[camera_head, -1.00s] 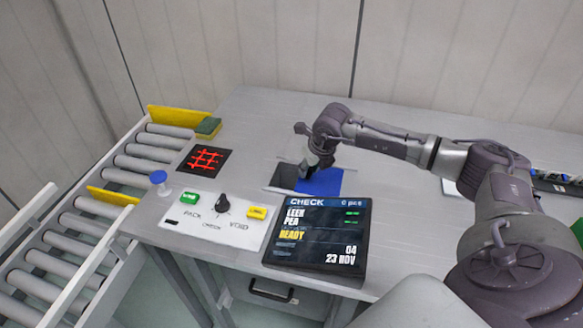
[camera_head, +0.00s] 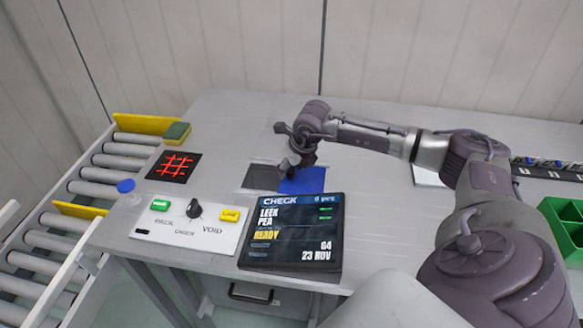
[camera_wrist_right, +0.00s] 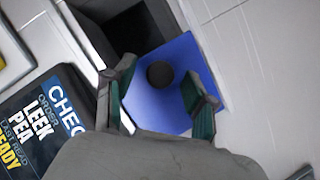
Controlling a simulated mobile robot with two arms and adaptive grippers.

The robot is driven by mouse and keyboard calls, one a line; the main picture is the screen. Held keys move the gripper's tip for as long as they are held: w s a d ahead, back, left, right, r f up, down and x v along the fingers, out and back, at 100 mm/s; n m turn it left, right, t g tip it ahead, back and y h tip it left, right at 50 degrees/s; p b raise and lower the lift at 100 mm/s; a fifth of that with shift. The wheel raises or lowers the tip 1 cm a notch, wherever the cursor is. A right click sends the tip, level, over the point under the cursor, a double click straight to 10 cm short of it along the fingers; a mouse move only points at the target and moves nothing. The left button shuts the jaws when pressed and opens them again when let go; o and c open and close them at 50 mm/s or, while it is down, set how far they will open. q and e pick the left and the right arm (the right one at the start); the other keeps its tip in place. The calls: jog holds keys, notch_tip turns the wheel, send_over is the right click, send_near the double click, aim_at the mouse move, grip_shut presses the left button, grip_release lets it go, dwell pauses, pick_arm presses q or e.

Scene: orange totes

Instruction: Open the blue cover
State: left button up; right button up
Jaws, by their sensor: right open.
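The blue cover (camera_head: 308,182) is a flat blue plate set in the grey table, with a dark opening (camera_head: 261,176) beside it on the left. In the right wrist view the cover (camera_wrist_right: 172,112) carries a round dark knob (camera_wrist_right: 160,74), and the dark recess (camera_wrist_right: 131,30) shows beyond its upper left edge. My right gripper (camera_head: 290,170) is low over the cover's left part. In the right wrist view my right gripper's (camera_wrist_right: 158,80) fingers are apart, one to each side of the knob. Whether they touch the knob or the cover cannot be told. My left gripper is out of view.
A check screen (camera_head: 292,232) and a button panel (camera_head: 190,222) stand in front of the cover. A red-grid pad (camera_head: 174,167), a blue-capped item (camera_head: 126,187) and a roller conveyor (camera_head: 85,188) are left. A green tray (camera_head: 562,232) is right.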

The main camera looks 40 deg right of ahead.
jog(key=v, duration=1.2)
dwell(0.3)
